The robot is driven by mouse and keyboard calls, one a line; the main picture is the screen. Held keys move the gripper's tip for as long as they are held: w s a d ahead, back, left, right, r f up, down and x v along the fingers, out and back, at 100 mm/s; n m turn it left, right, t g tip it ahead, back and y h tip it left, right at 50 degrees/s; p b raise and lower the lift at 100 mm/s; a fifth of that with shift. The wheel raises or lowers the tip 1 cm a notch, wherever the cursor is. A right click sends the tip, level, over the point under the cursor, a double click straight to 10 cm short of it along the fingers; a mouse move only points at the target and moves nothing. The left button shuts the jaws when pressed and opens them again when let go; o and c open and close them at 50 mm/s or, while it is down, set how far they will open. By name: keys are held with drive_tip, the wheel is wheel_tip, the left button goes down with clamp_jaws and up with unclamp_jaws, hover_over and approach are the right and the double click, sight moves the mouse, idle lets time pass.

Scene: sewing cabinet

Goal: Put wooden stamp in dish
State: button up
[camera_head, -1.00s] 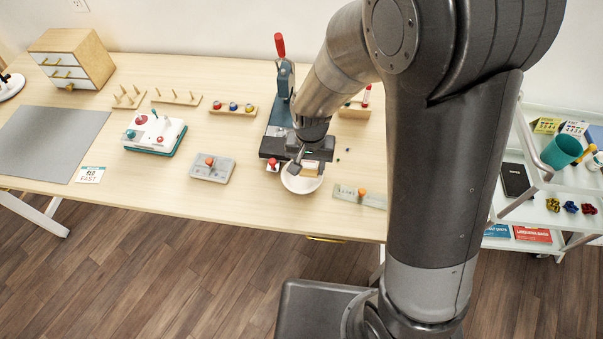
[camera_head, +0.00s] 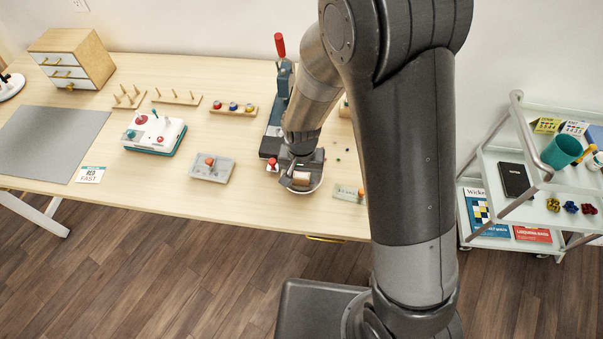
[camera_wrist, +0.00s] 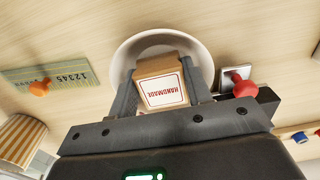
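The wooden stamp (camera_wrist: 163,85) is a light wood block with a white face reading "HANDMADE" in red. It also shows in the head view (camera_head: 301,179). My gripper (camera_wrist: 160,88) is shut on it, with one finger along each side. In the head view, my gripper (camera_head: 301,176) is at the table's front part, over the dish. The white round dish (camera_wrist: 125,58) is behind the stamp in the wrist view, and the stamp covers much of its inside. In the head view, only part of the dish's rim (camera_head: 307,191) shows. Whether the stamp touches the dish is unclear.
A dark press with a red handle (camera_head: 280,45) stands just behind the dish. A shelf cart (camera_head: 530,165) stands at the right.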

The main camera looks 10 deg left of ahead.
sight(301, 175)
drive_tip(key=shift+o, duration=0.8)
drive_tip(key=shift+r, duration=0.1)
wheel_tip(301, 175, up, 12)
drive_tip(key=s+d+r+t, duration=0.2)
drive_tip(key=d+r, duration=0.9)
drive_tip(key=r, duration=0.1)
drive_tip(key=s+d+r+t, duration=0.3)
drive_tip(key=s+d+r, duration=0.4)
drive_tip(key=s+d, duration=0.2)
drive_tip(key=shift+s+d+t, duration=0.3)
drive_tip(key=shift+s+d, duration=0.1)
drive_tip(key=shift+d, duration=0.45)
drive_tip(key=shift+r, duration=0.1)
